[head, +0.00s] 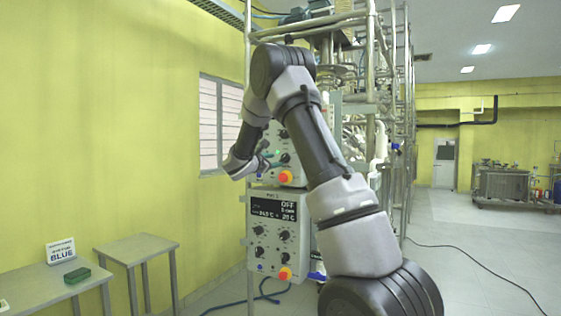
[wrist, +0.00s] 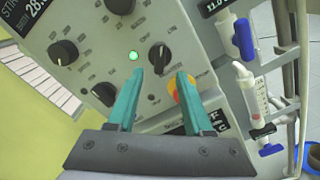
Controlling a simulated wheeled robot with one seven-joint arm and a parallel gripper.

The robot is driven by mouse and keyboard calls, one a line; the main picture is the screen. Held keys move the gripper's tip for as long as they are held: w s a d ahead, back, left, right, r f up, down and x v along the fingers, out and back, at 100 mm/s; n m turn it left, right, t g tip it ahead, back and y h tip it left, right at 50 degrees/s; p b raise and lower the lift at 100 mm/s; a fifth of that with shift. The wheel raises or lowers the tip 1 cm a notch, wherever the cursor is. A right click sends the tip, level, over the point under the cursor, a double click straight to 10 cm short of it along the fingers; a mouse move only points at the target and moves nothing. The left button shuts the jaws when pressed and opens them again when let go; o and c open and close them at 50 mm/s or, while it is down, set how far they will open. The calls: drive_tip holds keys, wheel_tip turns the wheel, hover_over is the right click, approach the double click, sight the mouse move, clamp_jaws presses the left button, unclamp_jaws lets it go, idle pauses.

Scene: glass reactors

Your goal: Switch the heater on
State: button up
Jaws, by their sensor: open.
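The upper control box (head: 296,139) is grey, with black knobs and a lit green lamp; in the wrist view its panel (wrist: 105,70) is tilted and its display is cut off. My gripper (wrist: 158,74) is open and empty, its teal fingertips in front of this panel. A black knob (wrist: 158,55) shows between and just beyond the tips; I cannot tell if they touch it. The green lamp (wrist: 134,56) is near the left finger. A lower box (head: 262,223) has a display (head: 274,209) reading OFF and 20 °C, and several knobs. I cannot read a heater label.
An orange-and-yellow stop button (wrist: 176,88) is close by the right finger; the lower box has another (head: 285,273). Blue-handled valves (wrist: 243,38) and pipes stand right of the panel. Two grey tables (head: 137,249) stand left; a cable crosses the floor at right.

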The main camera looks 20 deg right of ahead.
sight(282, 159)
drive_tip(key=x, duration=0.5)
drive_tip(key=shift+w+d, duration=0.2)
